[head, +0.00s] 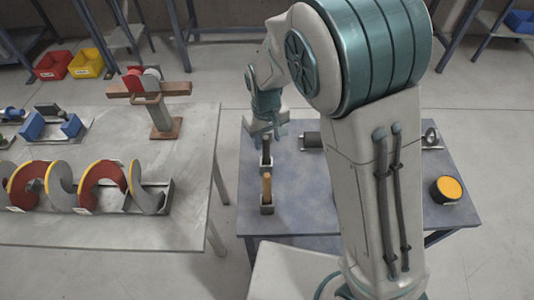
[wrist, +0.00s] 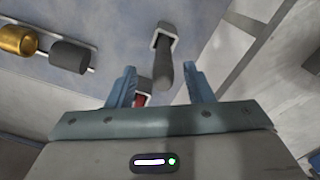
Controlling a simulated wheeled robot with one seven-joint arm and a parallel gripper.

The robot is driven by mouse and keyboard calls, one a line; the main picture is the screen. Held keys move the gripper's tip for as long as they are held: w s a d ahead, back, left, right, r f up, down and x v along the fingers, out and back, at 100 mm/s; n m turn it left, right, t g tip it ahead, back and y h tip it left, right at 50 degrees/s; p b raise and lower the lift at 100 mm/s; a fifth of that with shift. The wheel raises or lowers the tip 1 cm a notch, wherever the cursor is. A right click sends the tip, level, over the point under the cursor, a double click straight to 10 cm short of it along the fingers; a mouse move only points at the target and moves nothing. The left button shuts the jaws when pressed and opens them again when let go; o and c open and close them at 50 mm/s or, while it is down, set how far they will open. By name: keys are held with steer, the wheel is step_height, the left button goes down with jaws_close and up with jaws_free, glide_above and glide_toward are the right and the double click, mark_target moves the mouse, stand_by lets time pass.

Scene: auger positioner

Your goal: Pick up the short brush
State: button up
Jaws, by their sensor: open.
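Two upright handled tools stand in small square holders on the blue-grey table (head: 300,205). The farther one has a dark handle (head: 266,148), and the nearer one has a tan wooden handle (head: 267,185). I cannot tell for certain which is the short brush. My gripper (head: 268,132) is open, just above and behind the dark-handled tool. In the wrist view a grey handle (wrist: 163,70) rises from its holder and shows between the open fingers (wrist: 160,68), apart from both. A reddish piece in another holder (wrist: 141,99) shows beside the left finger, partly hidden by the gripper.
A dark cylinder (head: 311,140) lies on the table behind my arm. A yellow-topped black round part (head: 447,189) sits at the right. The left table holds an auger (head: 80,187) and a wooden stand (head: 160,112). My arm hides the table's middle.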

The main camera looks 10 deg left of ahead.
mark_target(266, 146)
step_height(266, 146, down, 4)
steer(key=shift+a+f, duration=0.1)
jaws_close()
